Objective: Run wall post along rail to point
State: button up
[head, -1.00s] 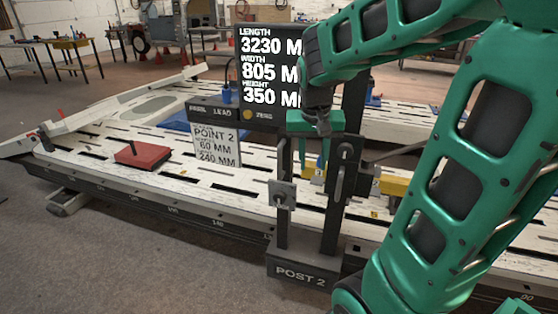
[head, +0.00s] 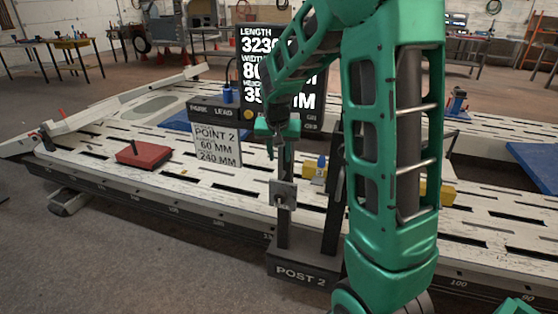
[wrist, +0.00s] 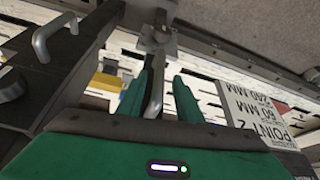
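The wall post, a dark frame (head: 283,236) with two uprights and a base marked "POST 2" (head: 301,275), stands at the bench's near edge. A light square plate (head: 284,195) sits on its left upright. My gripper (head: 282,150) points down above that plate. In the wrist view, my gripper (wrist: 164,85) is open, its green fingers apart with a grey metal bar (wrist: 154,95) showing between them. I cannot tell whether they touch it. The right upright is partly behind my arm. The sign (head: 217,145) reads "POINT 2", 60 MM and 240 MM.
The slotted white bench (head: 190,190) runs across the view. A red block (head: 143,154) lies on its left part. A black board with dimensions (head: 258,70) stands behind my gripper. Another handle (wrist: 52,36) and a knob (wrist: 10,84) show at the left in the wrist view.

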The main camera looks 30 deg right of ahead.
jog(key=shift+x, duration=1.4)
grip_shut()
